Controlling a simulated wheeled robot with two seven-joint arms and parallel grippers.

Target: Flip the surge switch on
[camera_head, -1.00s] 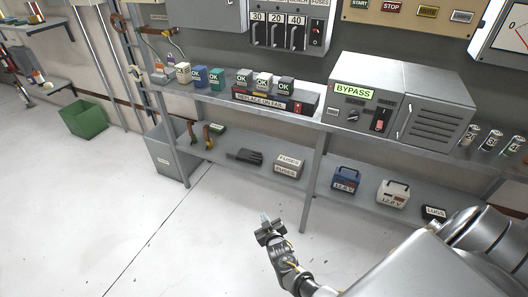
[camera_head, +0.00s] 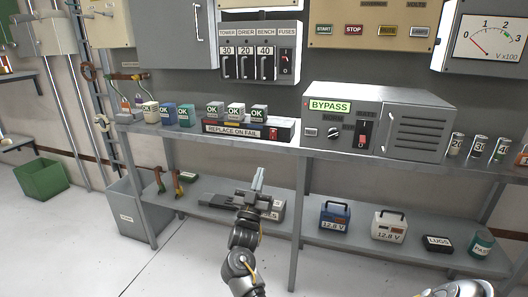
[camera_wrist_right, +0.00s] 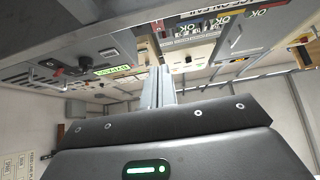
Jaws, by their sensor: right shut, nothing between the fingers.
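No label reading "surge" is legible. A low dark strip marked REPLACE ON FAIL (camera_head: 235,130) lies on the upper shelf with several OK-marked modules on top. A red rocker switch (camera_head: 273,133) sits at its right end; its position is too small to tell. In the wrist view the strip appears inverted at the top, with a red switch (camera_wrist_right: 189,28). My right gripper (camera_head: 259,176) is shut and empty, its fingers pointing up, below and in front of the shelf, apart from the strip. Its fingers also show in the wrist view (camera_wrist_right: 158,85). My left gripper is out of view.
A grey BYPASS unit (camera_head: 375,120) with a red switch stands right of the strip. The shelf's front edge (camera_head: 300,151) lies above my gripper. A fuse panel (camera_head: 262,55) hangs behind. Batteries (camera_head: 334,217) stand on the lower shelf.

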